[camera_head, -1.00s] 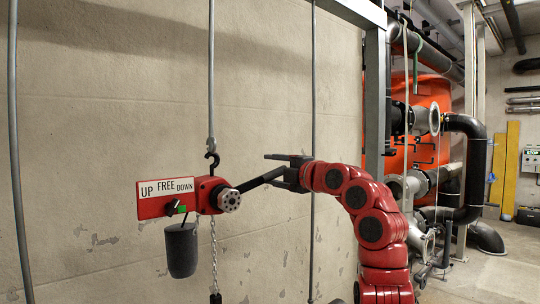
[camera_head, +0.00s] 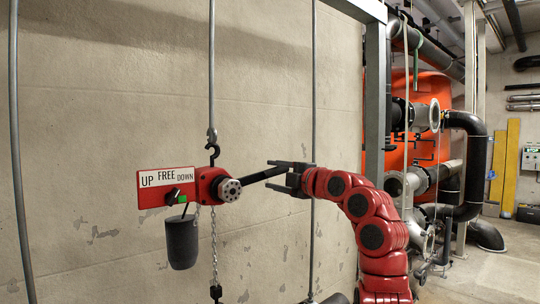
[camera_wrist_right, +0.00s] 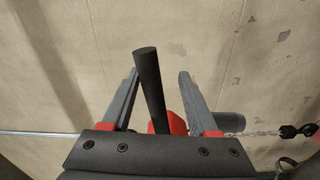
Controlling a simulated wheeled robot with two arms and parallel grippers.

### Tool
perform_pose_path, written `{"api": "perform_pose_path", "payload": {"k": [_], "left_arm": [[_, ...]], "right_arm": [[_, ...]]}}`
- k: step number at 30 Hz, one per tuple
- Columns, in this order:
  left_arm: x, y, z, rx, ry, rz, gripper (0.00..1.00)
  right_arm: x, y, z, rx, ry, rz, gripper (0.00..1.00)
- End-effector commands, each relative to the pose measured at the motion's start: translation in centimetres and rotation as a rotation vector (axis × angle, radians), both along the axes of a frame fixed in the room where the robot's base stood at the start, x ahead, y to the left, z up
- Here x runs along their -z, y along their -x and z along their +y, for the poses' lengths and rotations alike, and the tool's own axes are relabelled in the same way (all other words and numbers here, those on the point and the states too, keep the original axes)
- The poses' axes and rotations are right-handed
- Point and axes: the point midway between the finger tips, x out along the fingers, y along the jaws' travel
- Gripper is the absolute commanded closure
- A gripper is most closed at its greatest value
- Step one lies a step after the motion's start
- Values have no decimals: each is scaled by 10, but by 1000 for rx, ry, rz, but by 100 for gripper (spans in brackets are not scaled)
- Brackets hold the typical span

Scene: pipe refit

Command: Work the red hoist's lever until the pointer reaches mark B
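The red hoist (camera_head: 206,184) hangs from a hook on a grey rod against the wall. Its plate (camera_head: 166,180) reads UP, FREE, DOWN, with a small black knob (camera_head: 172,196) and a green patch beneath. The black lever (camera_head: 258,176) runs from the round hub right and slightly up to my right gripper (camera_head: 280,172). In the right wrist view the lever (camera_wrist_right: 150,85) lies between the fingers (camera_wrist_right: 153,88), with a gap visible on both sides. My left gripper is out of view. I cannot make out a pointer or mark B.
A dark cylinder (camera_head: 182,242) hangs below the hoist plate. A chain (camera_head: 214,250) hangs down to a dark fitting at the bottom. Vertical grey rods run along the wall. A grey steel post (camera_head: 376,100), an orange tank (camera_head: 425,95) and pipes stand to the right.

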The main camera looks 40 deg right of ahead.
Motion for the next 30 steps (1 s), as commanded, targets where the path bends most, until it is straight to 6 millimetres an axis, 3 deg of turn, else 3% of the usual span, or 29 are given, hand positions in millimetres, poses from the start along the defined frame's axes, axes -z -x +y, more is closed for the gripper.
{"api": "perform_pose_path", "payload": {"k": [4,12,24,30], "left_arm": [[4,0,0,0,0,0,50],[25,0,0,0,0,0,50],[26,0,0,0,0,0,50],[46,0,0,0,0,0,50]], "right_arm": [[6,0,0,0,-10,1,40],[39,0,0,1,-109,10,40],[41,0,1,1,-131,11,40],[65,0,8,-1,-190,17,40]]}}
